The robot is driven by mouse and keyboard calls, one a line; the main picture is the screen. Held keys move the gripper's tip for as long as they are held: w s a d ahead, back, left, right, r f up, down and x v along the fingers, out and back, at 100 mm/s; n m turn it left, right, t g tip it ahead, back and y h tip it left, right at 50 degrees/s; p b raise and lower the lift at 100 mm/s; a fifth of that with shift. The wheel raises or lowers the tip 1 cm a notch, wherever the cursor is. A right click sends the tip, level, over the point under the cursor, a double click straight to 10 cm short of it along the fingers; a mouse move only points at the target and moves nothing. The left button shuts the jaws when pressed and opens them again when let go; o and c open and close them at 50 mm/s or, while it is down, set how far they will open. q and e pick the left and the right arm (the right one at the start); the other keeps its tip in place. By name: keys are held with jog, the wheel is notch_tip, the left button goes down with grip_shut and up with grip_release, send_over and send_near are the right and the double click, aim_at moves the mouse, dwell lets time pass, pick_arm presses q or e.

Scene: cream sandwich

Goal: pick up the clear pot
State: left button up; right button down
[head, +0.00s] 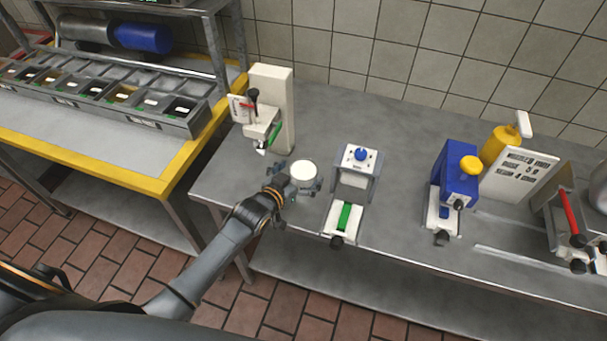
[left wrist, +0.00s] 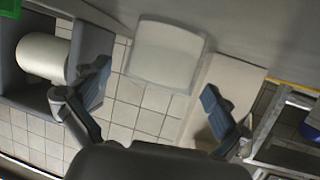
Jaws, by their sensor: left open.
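The clear pot (head: 304,171), with a white top, stands on the metal counter (head: 245,182) between the white dispenser and the small blue-knobbed press. My left gripper (head: 299,177) is at the pot, with a finger toward either side of it. In the left wrist view the pot (left wrist: 168,52) lies between and slightly beyond the two open fingertips (left wrist: 156,80), with gaps showing on both sides. The left gripper is open and holds nothing. My right gripper is not in view.
A white dispenser (head: 272,105) stands behind the pot. A blue-knobbed press (head: 356,165) stands close to its right. Farther right are a blue device (head: 456,180) and a yellow bottle (head: 500,143). The counter's front edge is near. A yellow-edged table (head: 172,160) stands left.

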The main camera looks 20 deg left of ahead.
pick_arm(q)
jog(key=shift+x, duration=1)
jog(key=shift+r, duration=0.1)
jog(key=c, duration=1.4)
jog(key=shift+c, duration=0.3)
jog(key=shift+r, duration=0.15)
